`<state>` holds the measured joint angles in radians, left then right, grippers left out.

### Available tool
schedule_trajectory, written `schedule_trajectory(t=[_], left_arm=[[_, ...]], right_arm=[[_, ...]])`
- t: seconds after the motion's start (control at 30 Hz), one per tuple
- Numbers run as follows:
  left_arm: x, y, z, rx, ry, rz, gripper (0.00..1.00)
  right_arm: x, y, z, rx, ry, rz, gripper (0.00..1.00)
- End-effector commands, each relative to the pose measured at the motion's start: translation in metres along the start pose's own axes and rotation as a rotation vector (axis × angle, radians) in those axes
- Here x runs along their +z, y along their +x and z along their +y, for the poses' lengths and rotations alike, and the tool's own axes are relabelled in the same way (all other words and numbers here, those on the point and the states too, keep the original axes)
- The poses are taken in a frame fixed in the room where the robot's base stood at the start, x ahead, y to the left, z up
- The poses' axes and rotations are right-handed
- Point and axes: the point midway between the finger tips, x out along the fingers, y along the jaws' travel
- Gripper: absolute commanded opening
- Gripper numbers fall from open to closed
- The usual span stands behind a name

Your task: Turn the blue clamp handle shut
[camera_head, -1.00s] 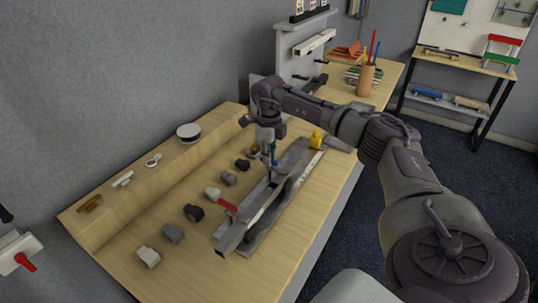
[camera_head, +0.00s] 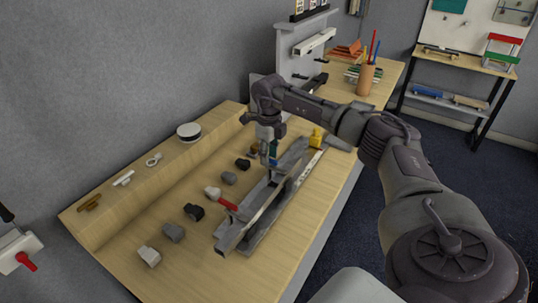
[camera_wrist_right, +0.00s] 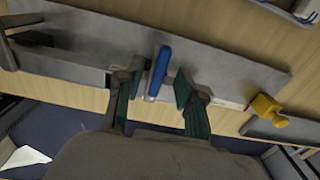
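The blue clamp handle (camera_wrist_right: 157,72) stands up from the long grey metal fixture (camera_wrist_right: 225,75) in the right wrist view. It also shows as a small blue patch beside the fingers in the head view (camera_head: 274,152). My right gripper (camera_wrist_right: 154,92) is open, with its green-padded fingers on either side of the blue handle. The handle is nearer the left finger in that view; contact is not clear. In the head view the right gripper (camera_head: 268,158) points down over the fixture. My left gripper is not in view.
A red handle (camera_head: 228,205) is at the fixture's near end and a yellow part (camera_head: 316,138) at its far end. Several grey, white and black knobs, such as a black one (camera_head: 194,212), lie left of it. A pencil cup (camera_head: 366,79) stands farther back.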

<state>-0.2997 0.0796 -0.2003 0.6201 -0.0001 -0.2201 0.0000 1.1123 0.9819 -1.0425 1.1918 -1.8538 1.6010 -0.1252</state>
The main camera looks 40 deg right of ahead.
Motion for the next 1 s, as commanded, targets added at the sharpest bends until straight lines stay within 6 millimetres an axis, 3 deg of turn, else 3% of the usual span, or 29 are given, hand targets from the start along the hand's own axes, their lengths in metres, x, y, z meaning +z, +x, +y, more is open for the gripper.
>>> schedule_trajectory(t=[0.33,0.73,1.0], left_arm=[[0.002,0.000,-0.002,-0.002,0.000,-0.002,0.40],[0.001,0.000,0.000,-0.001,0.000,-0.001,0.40],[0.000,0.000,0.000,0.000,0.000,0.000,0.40]], right_arm=[[0.000,-0.010,0.001,0.001,-0.002,0.001,0.38],[0.001,-0.090,0.000,0.000,-0.001,-0.003,0.38],[0.001,-0.118,0.000,0.001,-0.001,0.000,0.38]])
